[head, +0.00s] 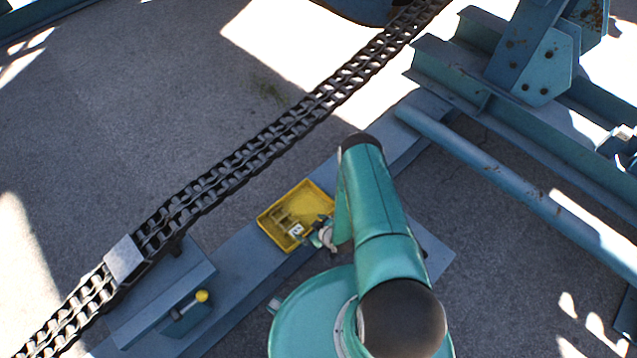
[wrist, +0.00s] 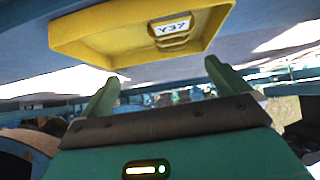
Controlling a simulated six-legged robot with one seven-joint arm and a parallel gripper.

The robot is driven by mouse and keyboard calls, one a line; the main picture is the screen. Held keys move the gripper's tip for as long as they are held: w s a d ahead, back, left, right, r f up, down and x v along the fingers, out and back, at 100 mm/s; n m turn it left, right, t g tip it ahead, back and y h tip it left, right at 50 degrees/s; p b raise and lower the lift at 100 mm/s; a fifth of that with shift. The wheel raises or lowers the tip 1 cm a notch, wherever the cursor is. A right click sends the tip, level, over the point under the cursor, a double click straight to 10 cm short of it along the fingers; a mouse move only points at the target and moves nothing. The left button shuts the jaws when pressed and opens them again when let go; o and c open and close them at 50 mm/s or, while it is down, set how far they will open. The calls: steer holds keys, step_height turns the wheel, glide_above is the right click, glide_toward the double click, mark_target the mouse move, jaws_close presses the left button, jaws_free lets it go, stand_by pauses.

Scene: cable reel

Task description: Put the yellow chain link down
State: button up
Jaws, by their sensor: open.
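The yellow chain link (head: 288,220) lies in a shallow yellow tray (head: 264,229) on the blue beam. In the wrist view, the link (wrist: 172,42) carries a white label reading Y37 and sits inside the tray (wrist: 85,42). Yellow on yellow makes its outline hard to read. My gripper (head: 321,233) is at the tray's lower right edge in the head view, small and partly hidden by my arm. In the wrist view my gripper (wrist: 161,72) has its two green fingers wide apart, with nothing between them. The link is apart from the fingers there.
A heavy dark chain (head: 255,150) runs diagonally past the tray. A blue bracket (head: 165,290) with a yellow-knobbed handle (head: 200,296) stands at lower left. A blue pipe (head: 500,178) and steel frame (head: 450,75) occupy the right. Open concrete (head: 110,120) lies beyond the chain.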

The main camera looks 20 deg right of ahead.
steer(key=w+d+r+g+h, duration=0.1)
steer(key=w+d+r, duration=0.2)
steer(key=w+r, duration=0.6)
steer(key=w+d+r+h, duration=0.15)
steer(key=w+r, duration=0.35)
steer(key=r, duration=0.8)
step_height(320, 180, up, 23)
steer(key=m+h, duration=0.1)
steer(key=h, duration=0.1)
steer(key=s+a+r+m+g, duration=0.1)
steer(key=s+r, duration=0.5)
steer(key=r, duration=0.3)
steer(key=s+a+r+m+g, duration=0.1)
steer(key=s+r, duration=0.4)
steer(key=r, duration=0.5)
steer(key=s+a+r, duration=0.1)
steer(key=s+r, duration=0.1)
steer(key=s, duration=0.5)
steer(key=s+a+r+m, duration=0.1)
steer(key=s+a+r, duration=0.1)
steer(key=s, duration=0.5)
steer(key=s+a+r, duration=0.2)
steer(key=s+r, duration=0.2)
steer(key=s, duration=0.3)
steer(key=shift+s+r+m+g+y, duration=0.2)
steer(key=shift+r+m+g+y, duration=0.1)
steer(key=shift+y, duration=0.15)
steer(key=shift+a, duration=0.1)
